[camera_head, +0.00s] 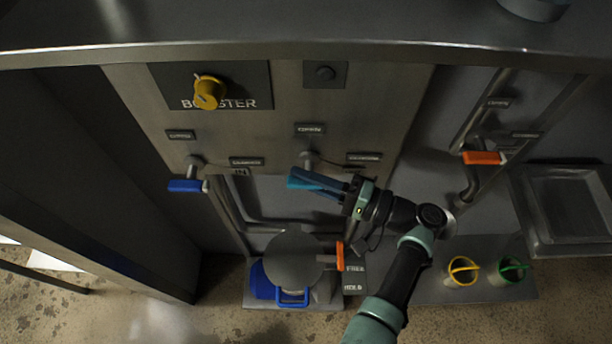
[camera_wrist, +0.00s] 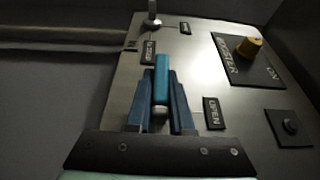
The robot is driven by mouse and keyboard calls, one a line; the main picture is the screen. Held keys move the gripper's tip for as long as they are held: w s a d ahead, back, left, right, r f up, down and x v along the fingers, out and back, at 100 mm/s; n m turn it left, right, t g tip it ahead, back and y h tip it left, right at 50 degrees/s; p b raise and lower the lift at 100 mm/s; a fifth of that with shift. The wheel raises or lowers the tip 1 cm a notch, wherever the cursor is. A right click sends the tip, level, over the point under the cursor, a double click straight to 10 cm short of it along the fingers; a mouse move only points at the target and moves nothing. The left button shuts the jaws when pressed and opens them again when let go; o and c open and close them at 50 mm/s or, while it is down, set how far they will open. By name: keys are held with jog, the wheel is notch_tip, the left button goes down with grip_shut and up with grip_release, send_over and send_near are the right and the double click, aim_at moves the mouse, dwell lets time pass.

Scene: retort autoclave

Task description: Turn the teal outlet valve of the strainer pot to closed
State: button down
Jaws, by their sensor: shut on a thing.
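The teal valve handle (camera_head: 296,182) sits on a short stem (camera_head: 308,160) low on the grey metal panel. It also shows in the wrist view (camera_wrist: 161,78) as a straight bar between the blue fingers. My gripper (camera_head: 312,183) is shut on the handle, with a finger on each side (camera_wrist: 160,100). An OPEN label (camera_head: 310,128) is above the stem, and another label (camera_head: 363,157), too blurred to read surely, is to its right. In the head view the fingers reach in from the right and partly cover the handle, so its exact angle is hard to tell.
A blue-handled valve (camera_head: 187,185) is to the left. A yellow BOOSTER knob (camera_head: 208,92) is above it. An orange-handled valve (camera_head: 482,157) is at right. A round grey lid (camera_head: 295,258) with an orange lever (camera_head: 340,256) is below. Yellow (camera_head: 463,269) and green (camera_head: 512,269) containers stand lower right.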

jog(key=c, duration=0.8)
grip_release()
jog(key=shift+a, duration=0.1)
jog(key=b+v, duration=0.3)
jog(key=v, duration=1)
jog(key=shift+s+f, duration=0.1)
